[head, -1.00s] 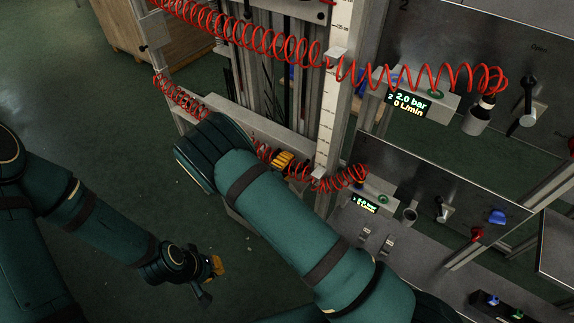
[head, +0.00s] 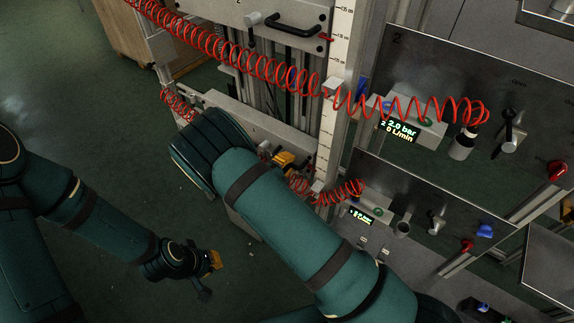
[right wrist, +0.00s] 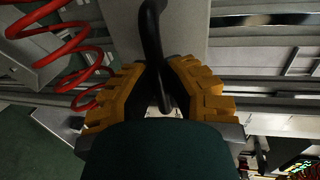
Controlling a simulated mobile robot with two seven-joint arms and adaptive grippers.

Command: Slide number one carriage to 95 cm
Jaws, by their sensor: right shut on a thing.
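The upper metal carriage (head: 262,38), with a black handle, rides the vertical guides. A lower pale carriage (head: 285,130), which I take for number one, is partly hidden behind my right arm. My right gripper (head: 284,160) is at this lower carriage. In the right wrist view, its yellow fingers (right wrist: 165,90) are shut on a black handle (right wrist: 152,35) on a pale plate. A white scale (head: 341,35) runs up the post beside the carriages; most figures are too small to read. My left gripper (head: 208,268) hangs low over the floor, away from the carriages.
Red coiled hoses (head: 245,70) cross in front of the guides. Control panels with dials and a display (head: 398,131) reading 2.0 bar stand at the right. A wooden box (head: 128,35) is at the back left.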

